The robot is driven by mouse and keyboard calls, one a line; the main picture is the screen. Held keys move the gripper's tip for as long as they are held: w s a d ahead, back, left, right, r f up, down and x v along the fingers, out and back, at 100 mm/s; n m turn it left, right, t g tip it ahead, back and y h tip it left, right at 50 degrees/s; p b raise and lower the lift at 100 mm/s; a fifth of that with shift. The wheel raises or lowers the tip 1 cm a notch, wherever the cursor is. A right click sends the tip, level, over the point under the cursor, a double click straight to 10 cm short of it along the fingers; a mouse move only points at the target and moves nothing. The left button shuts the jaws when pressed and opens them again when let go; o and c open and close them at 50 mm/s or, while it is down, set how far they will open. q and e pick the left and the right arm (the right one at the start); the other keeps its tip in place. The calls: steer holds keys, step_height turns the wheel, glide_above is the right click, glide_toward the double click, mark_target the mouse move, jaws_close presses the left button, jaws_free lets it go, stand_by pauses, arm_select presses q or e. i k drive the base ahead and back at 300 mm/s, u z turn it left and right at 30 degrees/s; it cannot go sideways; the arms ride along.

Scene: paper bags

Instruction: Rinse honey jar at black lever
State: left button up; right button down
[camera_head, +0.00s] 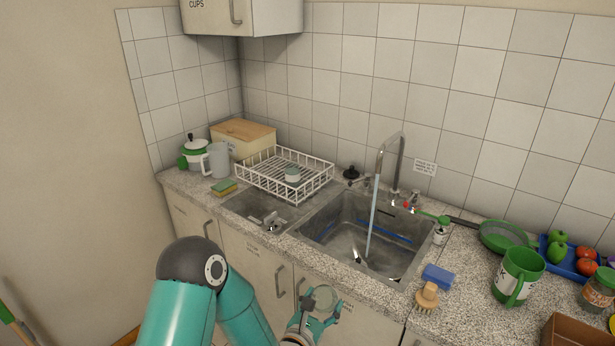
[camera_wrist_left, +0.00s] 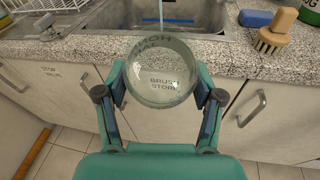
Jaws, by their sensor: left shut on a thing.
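My left gripper (camera_head: 318,312) is shut on a clear glass honey jar (camera_head: 323,297). It holds the jar in front of the counter edge, below and outside the sink. In the left wrist view, the jar (camera_wrist_left: 160,72) sits between the two fingers with its round end facing the camera and lettering showing through. Water (camera_head: 373,215) runs from the tall spout (camera_head: 391,146) into the right sink basin (camera_head: 340,225). A small black fitting (camera_head: 350,173) stands behind the basin; I cannot tell whether it is the black lever. Red-marked tap parts (camera_head: 406,204) are beside the spout. My right gripper is out of view.
A white dish rack (camera_head: 285,174) stands left of the basin, holding a small cup. Blue sponge (camera_head: 438,276), wooden brush (camera_head: 427,297) and green mug (camera_head: 518,276) stand on the counter at right. The counter's front edge lies between jar and basin.

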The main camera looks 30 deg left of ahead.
mark_target(368, 176)
steer(key=u, duration=0.3)
steer(key=i, duration=1.05)
steer(key=u, duration=1.5)
steer(key=k, duration=0.55)
steer(key=u, duration=0.3)
steer(key=i, duration=1.05)
steer(key=z, duration=0.25)
